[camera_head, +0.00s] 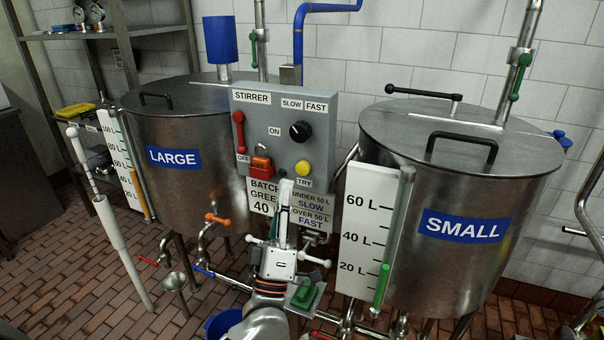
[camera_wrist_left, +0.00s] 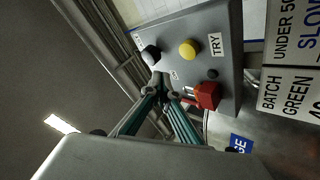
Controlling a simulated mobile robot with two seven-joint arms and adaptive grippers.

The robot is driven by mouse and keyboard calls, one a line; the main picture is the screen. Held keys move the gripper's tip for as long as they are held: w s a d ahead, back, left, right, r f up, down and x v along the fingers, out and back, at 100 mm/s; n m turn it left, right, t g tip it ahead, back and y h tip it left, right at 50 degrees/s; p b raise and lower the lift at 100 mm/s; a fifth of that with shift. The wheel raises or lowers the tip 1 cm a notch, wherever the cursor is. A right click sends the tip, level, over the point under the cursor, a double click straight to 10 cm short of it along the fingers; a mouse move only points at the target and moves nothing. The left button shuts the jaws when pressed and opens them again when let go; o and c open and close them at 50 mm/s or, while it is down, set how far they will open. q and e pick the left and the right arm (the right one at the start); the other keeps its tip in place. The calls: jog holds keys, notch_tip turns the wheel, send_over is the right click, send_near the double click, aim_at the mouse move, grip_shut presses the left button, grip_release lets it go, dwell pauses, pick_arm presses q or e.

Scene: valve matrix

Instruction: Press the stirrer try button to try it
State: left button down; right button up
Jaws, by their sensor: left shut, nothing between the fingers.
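The grey stirrer panel (camera_head: 270,110) stands between the two tanks. Its yellow button (camera_head: 303,168), just above the TRY label, is uncovered; it also shows in the left wrist view (camera_wrist_left: 187,49). A black knob (camera_head: 300,131) sits under the SLOW and FAST labels. A red padlock (camera_head: 261,159) hangs at the panel's lower left, and a red lever (camera_head: 240,132) is at its left edge. My left gripper (camera_head: 284,192) is shut and empty, its fingers pointing up below the panel, apart from the button in the picture. My right gripper is not in view.
The large tank (camera_head: 190,115) is on the left and the small tank (camera_head: 460,180) on the right. Signs (camera_head: 311,205) hang under the panel near my fingers. Pipes and an orange-handled tap (camera_head: 217,219) lie below. A white level gauge (camera_head: 368,225) stands right of my gripper.

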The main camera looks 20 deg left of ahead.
aim_at(303, 168)
pick_arm(q)
jog(key=w, duration=0.2)
jog(key=w+b, duration=0.1)
jog(key=w, duration=0.1)
jog(key=shift+w+d, duration=0.2)
jog(key=shift+w, duration=0.15)
dwell(0.7)
dwell(0.5)
jog(key=shift+w, duration=0.4)
